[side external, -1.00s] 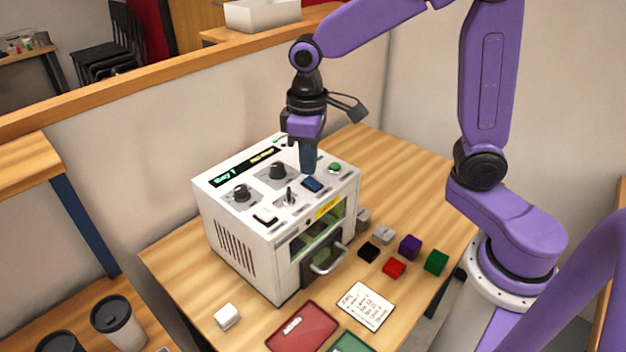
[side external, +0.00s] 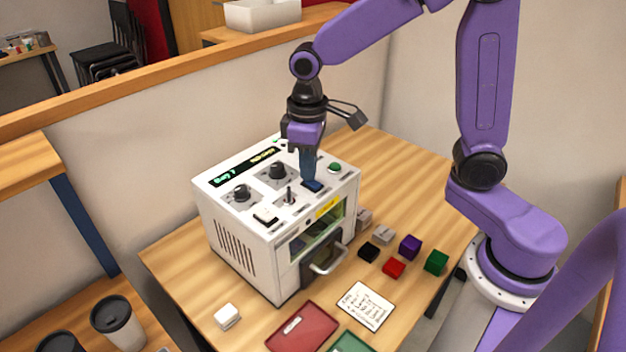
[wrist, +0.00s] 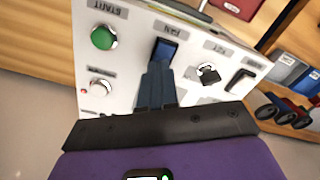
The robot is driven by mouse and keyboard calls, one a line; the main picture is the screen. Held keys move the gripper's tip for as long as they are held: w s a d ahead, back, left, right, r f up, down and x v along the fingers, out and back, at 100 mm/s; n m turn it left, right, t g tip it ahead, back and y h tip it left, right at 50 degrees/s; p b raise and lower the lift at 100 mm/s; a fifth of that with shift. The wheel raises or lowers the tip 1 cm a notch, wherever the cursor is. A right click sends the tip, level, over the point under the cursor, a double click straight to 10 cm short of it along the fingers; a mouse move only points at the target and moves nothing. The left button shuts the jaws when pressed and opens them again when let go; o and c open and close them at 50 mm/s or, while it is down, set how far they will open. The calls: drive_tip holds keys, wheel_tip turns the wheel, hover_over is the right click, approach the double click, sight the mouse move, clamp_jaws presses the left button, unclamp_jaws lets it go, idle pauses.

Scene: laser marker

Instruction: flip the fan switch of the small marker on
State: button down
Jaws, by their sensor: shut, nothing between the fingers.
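The small marker (side external: 234,224) is a white box machine on the wooden table, with a sloping top panel of controls. Its fan switch (side external: 314,187) is a blue rocker near the front right of the panel. In the wrist view the fan switch (wrist: 165,52) sits beside the label FAN. My gripper (side external: 309,179) is shut and empty, pointing down, its tips at the switch's back edge. In the wrist view my gripper (wrist: 158,68) covers the near edge of the switch. I cannot tell whether the tips touch it, nor which way the rocker is tipped.
The lit display (side external: 244,167) is at the back. Several coloured cubes, a note (side external: 366,306) and a red tray (side external: 302,330) lie in front.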

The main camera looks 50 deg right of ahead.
drive_tip(key=shift+f, duration=0.25)
drive_tip(key=shift+r, duration=3.5)
drive_tip(key=shift+s, duration=0.1)
drive_tip(key=s+d+f+n, duration=0.2)
drive_tip(key=s+f+n, duration=0.1)
drive_tip(key=s, duration=0.7)
drive_tip(key=s+d+f+n, duration=0.3)
drive_tip(key=s, duration=0.8)
drive_tip(key=shift+s+d+n, duration=0.25)
drive_tip(key=shift+s+n, duration=0.05)
